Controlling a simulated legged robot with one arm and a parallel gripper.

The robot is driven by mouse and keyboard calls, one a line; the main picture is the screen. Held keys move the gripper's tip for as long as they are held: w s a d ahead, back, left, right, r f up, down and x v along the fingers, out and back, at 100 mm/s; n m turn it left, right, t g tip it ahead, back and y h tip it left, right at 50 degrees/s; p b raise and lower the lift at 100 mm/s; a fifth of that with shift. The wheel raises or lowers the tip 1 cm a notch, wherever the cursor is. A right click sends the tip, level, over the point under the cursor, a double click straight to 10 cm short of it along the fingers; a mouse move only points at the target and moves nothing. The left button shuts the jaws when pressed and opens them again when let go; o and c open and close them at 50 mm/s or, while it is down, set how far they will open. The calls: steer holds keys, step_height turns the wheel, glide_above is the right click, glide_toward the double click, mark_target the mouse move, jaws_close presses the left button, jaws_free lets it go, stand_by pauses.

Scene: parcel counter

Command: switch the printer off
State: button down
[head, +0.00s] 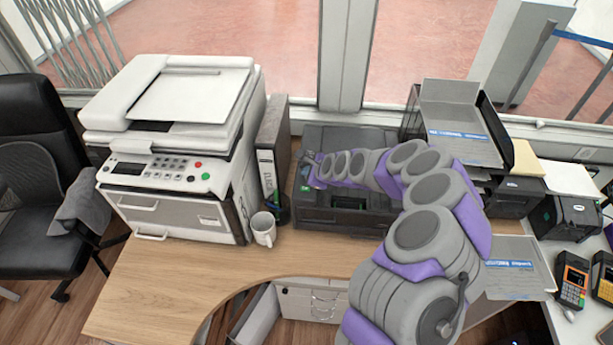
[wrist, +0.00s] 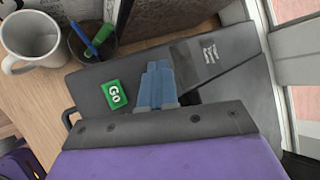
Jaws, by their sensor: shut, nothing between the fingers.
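A dark grey printer (head: 345,222) stands on the counter in the middle of the head view, partly hidden by my arm. Its top (wrist: 215,65) fills much of the wrist view. I cannot tell if the fingertips touch the printer. A white multifunction printer (head: 180,150) stands at the left, with a red and a green button on its panel.
A white mug (head: 263,229) and a dark pen cup (head: 278,208) stand left of the dark printer; both show in the wrist view, the mug (wrist: 32,42) at upper left. Black trays (head: 460,125) are at the right. The wooden counter (head: 200,275) is clear in front.

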steer(key=shift+r+p, duration=0.6)
steer(key=shift+r, duration=0.15)
step_height(320, 180, up, 5)
steer(key=p, duration=0.4)
steer(key=shift+f, duration=0.1)
stand_by(0.3)
